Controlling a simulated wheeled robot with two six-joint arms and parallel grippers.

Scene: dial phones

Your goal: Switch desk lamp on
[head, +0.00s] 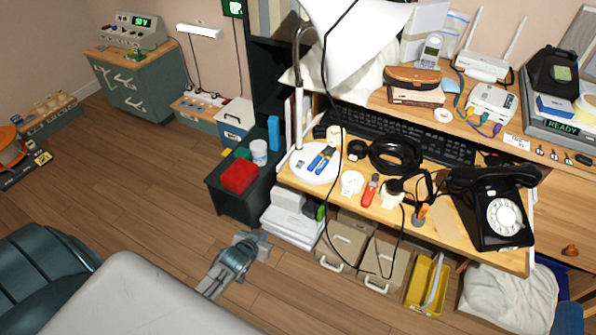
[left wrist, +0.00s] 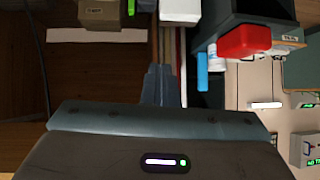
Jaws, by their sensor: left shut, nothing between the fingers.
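The desk lamp (head: 298,125) stands at the left end of the wooden desk. It has a white upright pole, a curved neck and a round white base (head: 301,174). Blue-handled pliers (head: 321,159) lie on the base. A large white shape at the top may be its shade; I cannot tell whether it is lit, and I cannot make out a switch. My left gripper (head: 262,241) is shut and empty, low in front of the desk and well apart from the lamp. Its fingers also show in the left wrist view (left wrist: 157,82). My right gripper is not in view.
A dark side cabinet (head: 232,204) with a red box (head: 239,176) stands left of the desk. A black dial phone (head: 498,210) sits at the desk's right. Boxes and a yellow bin (head: 422,285) are under the desk.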

